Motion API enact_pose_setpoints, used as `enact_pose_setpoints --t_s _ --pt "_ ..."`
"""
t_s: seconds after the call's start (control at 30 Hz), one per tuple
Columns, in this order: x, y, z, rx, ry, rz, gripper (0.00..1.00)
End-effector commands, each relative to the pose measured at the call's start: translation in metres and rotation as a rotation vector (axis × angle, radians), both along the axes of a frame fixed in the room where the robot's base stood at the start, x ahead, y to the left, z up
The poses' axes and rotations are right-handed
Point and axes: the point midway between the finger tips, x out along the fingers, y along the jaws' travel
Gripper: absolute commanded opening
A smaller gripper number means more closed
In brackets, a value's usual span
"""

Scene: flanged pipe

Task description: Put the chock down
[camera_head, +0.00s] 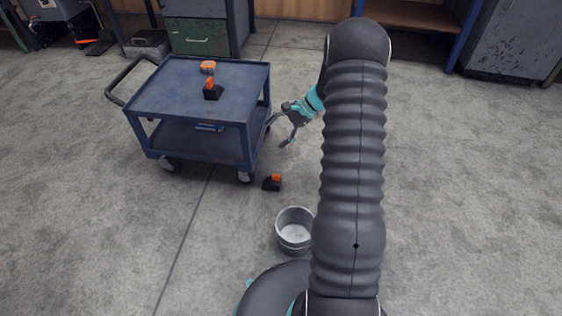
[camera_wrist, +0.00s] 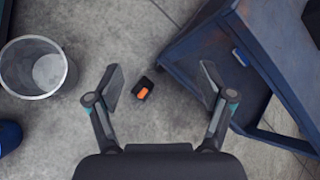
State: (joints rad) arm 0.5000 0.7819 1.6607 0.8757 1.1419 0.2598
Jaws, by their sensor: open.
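A black chock with an orange part (camera_head: 272,183) rests on the concrete floor, just right of the cart's near right wheel. In the wrist view the chock (camera_wrist: 143,88) shows between the two fingers, beyond the tips and nearer the left one. My gripper (camera_head: 279,131) is open and empty, in the air to the right of the cart and above the floor. In the wrist view my gripper (camera_wrist: 161,80) has its fingers spread wide, and nothing touches them. A similar black and orange piece (camera_head: 213,92) stands on the cart's top.
The blue cart (camera_head: 165,95) stands left of my gripper, with an orange item (camera_head: 208,67) on top and a blue item (camera_head: 209,127) on its lower shelf. A grey metal bucket (camera_head: 295,232) stands on the floor nearer me. The floor between bucket and cart is mostly clear.

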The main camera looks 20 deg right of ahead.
Motion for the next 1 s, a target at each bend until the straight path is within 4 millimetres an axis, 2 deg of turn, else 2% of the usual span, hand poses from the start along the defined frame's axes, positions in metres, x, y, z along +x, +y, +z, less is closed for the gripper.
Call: enact_pose_setpoints --t_s 0.03,0.2,0.5,0.7,1.0 --pt "-0.005 0.011 0.022 -0.038 -0.025 0.043 0.81" --pt "-0.031 0.04 0.08 -0.163 -0.097 0.185 0.81" --pt "-0.094 0.086 0.165 -0.386 -0.239 0.423 0.81" --pt "-0.145 0.109 0.207 -0.535 -0.341 0.574 0.81" --pt "-0.226 0.13 0.248 -0.762 -0.502 0.784 0.81"
